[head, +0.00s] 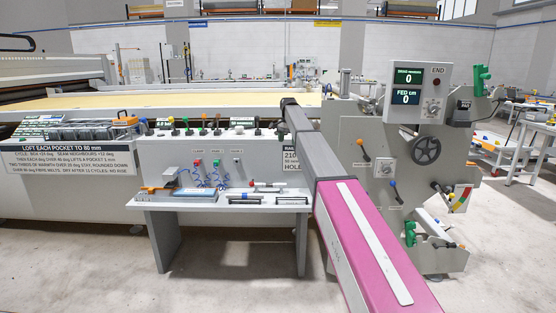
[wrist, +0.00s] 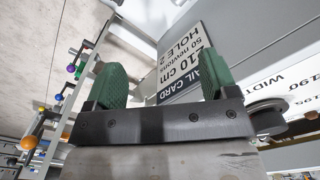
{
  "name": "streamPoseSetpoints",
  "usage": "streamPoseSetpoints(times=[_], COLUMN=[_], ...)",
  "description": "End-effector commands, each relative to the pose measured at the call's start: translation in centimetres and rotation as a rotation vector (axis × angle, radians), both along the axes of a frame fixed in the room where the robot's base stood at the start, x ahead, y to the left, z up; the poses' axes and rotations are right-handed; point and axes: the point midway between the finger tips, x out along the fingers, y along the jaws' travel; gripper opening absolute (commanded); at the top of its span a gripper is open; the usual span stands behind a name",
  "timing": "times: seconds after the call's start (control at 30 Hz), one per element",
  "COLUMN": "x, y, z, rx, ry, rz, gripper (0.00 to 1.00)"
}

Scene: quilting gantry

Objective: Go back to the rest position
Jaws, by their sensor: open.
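My gripper (wrist: 163,84) shows in the wrist view with its two green pads apart and nothing between them. Beyond and between the pads is a rail card (wrist: 195,62) with dark print on white, reading 210 cm, 50 newtons, hole 2. I cannot tell how far the pads are from it. In the head view my arm reaches forward over the front of the machine, and part of the rail card (head: 291,150) shows beside it. My gripper is hidden there behind my own arm.
A grey bench (head: 228,201) with tools stands left of my arm. A control panel (head: 419,90) with two zero displays and a handwheel (head: 426,151) are to the right. Levers with coloured knobs line the machine's front rail. Open floor (head: 100,265) lies at the front left.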

Motion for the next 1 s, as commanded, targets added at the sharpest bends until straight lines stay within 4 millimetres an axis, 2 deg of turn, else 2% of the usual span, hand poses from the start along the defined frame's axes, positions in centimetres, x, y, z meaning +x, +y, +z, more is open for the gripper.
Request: streamPoseSetpoints(times=[0.03,0.17,0.3,0.37,0.4,0.57,0.6,0.67,0.8,0.9,1.0], x=[-2.0,-6.4,-12.7,-15.4,-17.4,-25.6,-27.8,-31.1,-39.2,-44.5,-48.7], y=[-0.7,-2.6,-4.8,-5.8,-6.4,-8.7,-9.3,-10.1,-11.7,-12.7,-13.3], z=[-2.0,-7.4,-14.0,-16.6,-18.4,-24.4,-25.8,-27.7,-31.5,-33.4,-34.7], rx=[0.000,0.000,-0.001,0.000,0.000,0.000,0.000,0.000,0.000,-0.001,-0.002], ry=[0.003,0.003,0.003,0.004,0.004,0.002,0.002,0.002,0.002,0.000,-0.001], rz=[0.016,0.077,0.164,0.203,0.228,0.334,0.360,0.400,0.497,0.562,0.617], gripper=[0.79,0.79,0.79,0.79,0.79,0.79,0.79,0.79,0.79,0.79,0.79])
